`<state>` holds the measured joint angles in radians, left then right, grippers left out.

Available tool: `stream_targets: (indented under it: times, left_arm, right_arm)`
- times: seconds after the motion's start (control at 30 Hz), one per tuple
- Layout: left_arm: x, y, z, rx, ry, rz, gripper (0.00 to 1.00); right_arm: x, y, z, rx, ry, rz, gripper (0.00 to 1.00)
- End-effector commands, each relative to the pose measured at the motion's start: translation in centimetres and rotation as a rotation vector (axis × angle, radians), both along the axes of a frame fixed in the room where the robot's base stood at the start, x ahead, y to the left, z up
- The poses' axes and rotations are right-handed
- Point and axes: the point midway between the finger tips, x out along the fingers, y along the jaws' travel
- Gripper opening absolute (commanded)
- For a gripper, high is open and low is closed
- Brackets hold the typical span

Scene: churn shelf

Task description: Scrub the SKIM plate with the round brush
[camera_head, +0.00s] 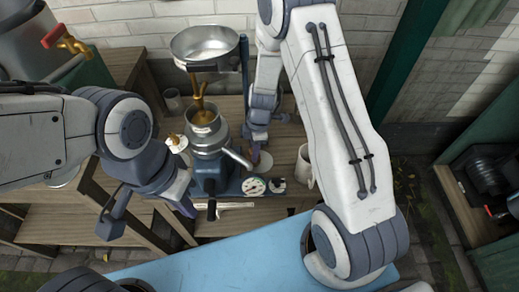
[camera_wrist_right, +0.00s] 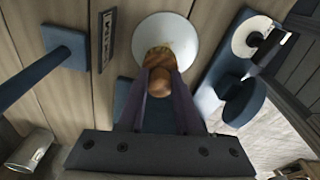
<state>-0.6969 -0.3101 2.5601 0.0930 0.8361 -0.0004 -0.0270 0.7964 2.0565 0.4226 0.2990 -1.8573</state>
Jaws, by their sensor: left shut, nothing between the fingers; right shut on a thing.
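A small dark plate with pale marks (camera_wrist_right: 109,38) is on the planks, left of the disc. Its letters are unreadable, so I cannot confirm it as the SKIM plate. My left gripper (camera_head: 188,208) is shut and empty, left of the separator's base.
The separator's steel bowl (camera_head: 204,44) and lower funnel (camera_head: 206,136) stand between my arms. A blue surface (camera_head: 215,262) is in front.

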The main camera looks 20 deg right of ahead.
Motion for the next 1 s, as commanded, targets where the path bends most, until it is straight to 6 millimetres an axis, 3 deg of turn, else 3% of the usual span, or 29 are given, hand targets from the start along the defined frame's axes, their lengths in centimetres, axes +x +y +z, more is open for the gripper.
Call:
stream_targets:
  times: [0.1, 0.27, 1.0]
  left_arm:
    - [0.0, 0.0, -0.2, 0.0, 0.0, 0.0, 0.0]
    - [0.0, 0.0, 1.0, 0.0, 0.0, 0.0, 0.0]
    - [0.0, 0.0, 5.0, 0.0, 0.0, 0.0, 0.0]
  right_arm:
    - [-0.1, 0.8, -0.3, 0.0, 0.002, -0.003, 0.0]
    - [0.1, 1.0, 2.4, -0.001, -0.003, -0.005, 0.0]
    - [0.3, 2.3, 8.1, -0.001, -0.001, 0.014, 0.0]
